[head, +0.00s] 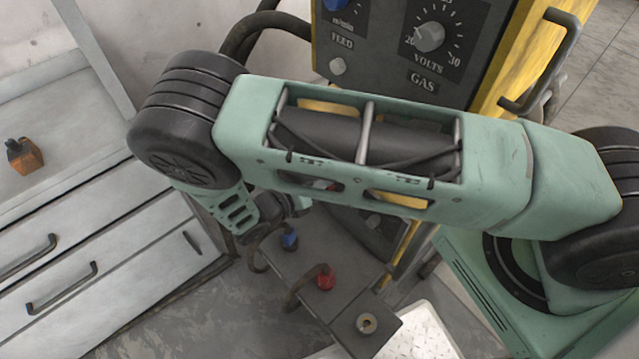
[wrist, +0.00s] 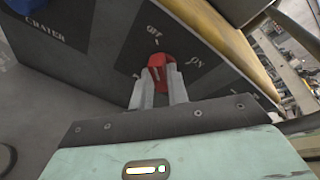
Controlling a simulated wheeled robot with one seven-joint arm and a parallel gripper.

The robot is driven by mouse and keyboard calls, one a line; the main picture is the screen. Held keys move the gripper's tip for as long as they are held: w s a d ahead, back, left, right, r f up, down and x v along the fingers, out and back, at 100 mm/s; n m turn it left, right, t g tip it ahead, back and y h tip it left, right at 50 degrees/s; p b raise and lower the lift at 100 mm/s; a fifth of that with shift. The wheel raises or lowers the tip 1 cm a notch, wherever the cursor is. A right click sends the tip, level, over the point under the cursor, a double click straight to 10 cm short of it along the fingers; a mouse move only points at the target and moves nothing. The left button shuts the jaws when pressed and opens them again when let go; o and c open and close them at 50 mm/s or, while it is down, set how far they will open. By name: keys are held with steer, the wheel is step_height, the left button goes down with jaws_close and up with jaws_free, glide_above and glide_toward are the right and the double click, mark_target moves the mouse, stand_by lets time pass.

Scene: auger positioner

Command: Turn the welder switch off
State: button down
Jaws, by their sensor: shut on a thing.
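The welder (head: 478,88) is a dark-panelled machine with yellow edges, at the top of the head view. In the wrist view its red switch (wrist: 157,62) sits on the dark panel, with the label OFF above it and ON to its right. My gripper (wrist: 160,80) is shut on the red switch, with one pale finger on each side. The fingers and panel hide the lower part of the switch, so its exact angle is hard to tell. In the head view my arm hides the switch and the fingertips.
A grey drawer cabinet (head: 75,235) with an orange-brown item (head: 24,156) on top stands at the left. Below the welder, a grey ledge bears a blue connector (head: 289,241) and a red connector (head: 325,279) with cables. The word CRATER (wrist: 45,33) marks the panel's left.

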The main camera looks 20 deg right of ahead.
steer(key=c, duration=1.4)
jaws_free()
steer(key=shift+o, duration=0.2)
steer(key=shift+a, duration=0.15)
steer(key=b+v, duration=0.1)
steer(key=v, duration=1.6)
steer(key=shift+a, duration=0.15)
